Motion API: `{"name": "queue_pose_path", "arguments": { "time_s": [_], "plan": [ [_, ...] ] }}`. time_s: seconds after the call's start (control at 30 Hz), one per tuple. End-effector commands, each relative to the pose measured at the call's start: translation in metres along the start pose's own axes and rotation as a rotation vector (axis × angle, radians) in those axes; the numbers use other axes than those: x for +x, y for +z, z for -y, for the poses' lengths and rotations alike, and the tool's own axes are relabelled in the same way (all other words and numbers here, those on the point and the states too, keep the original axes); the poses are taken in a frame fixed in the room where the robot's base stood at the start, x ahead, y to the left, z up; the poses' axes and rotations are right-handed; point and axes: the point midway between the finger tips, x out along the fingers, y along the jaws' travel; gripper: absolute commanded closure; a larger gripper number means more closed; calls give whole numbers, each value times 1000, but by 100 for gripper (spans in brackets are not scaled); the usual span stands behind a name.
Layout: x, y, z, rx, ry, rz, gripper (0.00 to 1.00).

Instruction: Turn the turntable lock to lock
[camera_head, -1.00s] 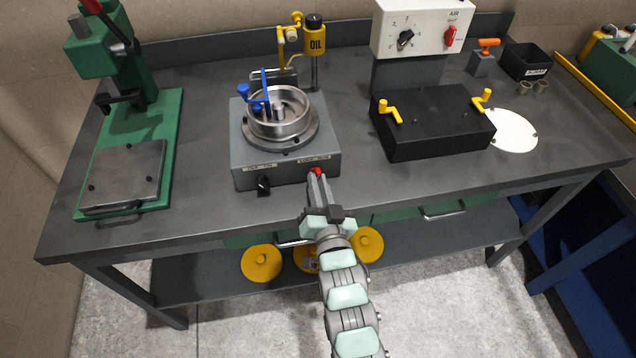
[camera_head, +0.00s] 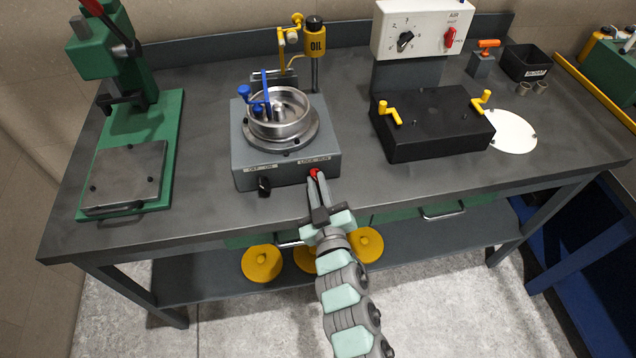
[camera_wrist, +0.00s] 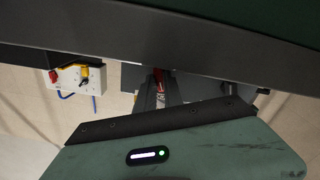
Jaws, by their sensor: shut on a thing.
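The turntable (camera_head: 238,160) is a grey box with a round metal bowl (camera_head: 280,128) on top. The red lock knob (camera_head: 314,173) sits at the right of its front face, under a "LOCK RUN" label. My gripper (camera_head: 315,180) reaches it from the front and is shut on this knob, with red showing at the fingertips. In the wrist view a bit of red (camera_wrist: 159,74) shows at the ends of the fingers, under the dark table edge. The knob's exact turn angle is too small to tell.
A black switch (camera_head: 264,186) is left of the knob on the same box. A green press (camera_head: 130,150) stands at the left. A black box with yellow handles (camera_head: 432,125) stands to the right.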

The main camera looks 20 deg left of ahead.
Motion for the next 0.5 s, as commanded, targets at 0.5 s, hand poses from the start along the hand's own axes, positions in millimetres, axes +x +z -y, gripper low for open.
{"name": "queue_pose_path", "arguments": {
  "time_s": [0.5],
  "plan": [
    [0,0,0,-129,1,0,100]
  ]
}}
